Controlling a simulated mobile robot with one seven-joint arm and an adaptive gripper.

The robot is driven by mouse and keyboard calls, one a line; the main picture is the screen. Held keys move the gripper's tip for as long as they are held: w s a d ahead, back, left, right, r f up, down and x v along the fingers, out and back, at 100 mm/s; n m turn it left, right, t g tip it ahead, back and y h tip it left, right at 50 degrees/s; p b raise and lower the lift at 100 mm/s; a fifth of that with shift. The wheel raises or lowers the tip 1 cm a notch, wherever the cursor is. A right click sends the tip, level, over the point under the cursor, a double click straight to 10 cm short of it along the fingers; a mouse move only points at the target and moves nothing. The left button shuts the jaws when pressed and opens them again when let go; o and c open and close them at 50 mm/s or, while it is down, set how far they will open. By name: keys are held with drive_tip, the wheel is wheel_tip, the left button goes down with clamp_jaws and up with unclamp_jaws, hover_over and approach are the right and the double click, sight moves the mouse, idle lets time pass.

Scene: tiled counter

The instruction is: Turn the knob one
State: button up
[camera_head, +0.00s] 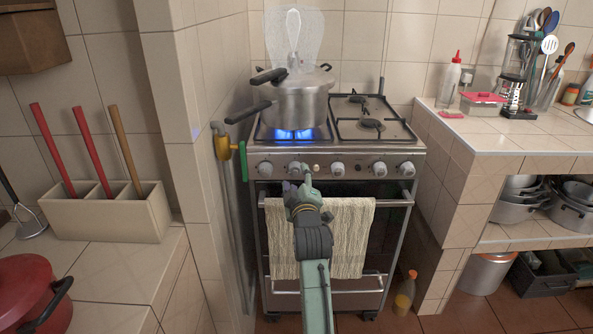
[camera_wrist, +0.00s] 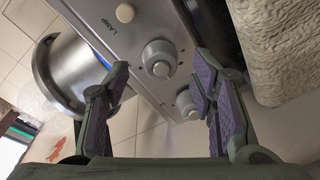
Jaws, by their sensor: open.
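The stove (camera_head: 335,190) has a row of round grey knobs along its front panel. The leftmost knob (camera_head: 265,169) and the second knob (camera_head: 294,167) are at the left end, with my gripper (camera_head: 304,184) in front of the second. In the wrist view my gripper (camera_wrist: 160,72) is open and empty. The second knob (camera_wrist: 159,58) shows between its fingers, apart from both. The leftmost knob (camera_wrist: 186,103) shows lower down. A small round button (camera_wrist: 125,13) marked LAMP is near the top. I cannot read any knob numbers.
A blue flame (camera_head: 293,134) burns under a pressure cooker (camera_head: 298,105) on the left burner. A yellow gas valve (camera_head: 222,147) is on the left wall. A bottle (camera_head: 404,295) stands on the floor.

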drive_tip(key=shift+w+a, duration=0.2)
drive_tip(key=shift+w, duration=1.25)
drive_tip(key=shift+c, duration=0.2)
drive_tip(key=c, duration=1.1)
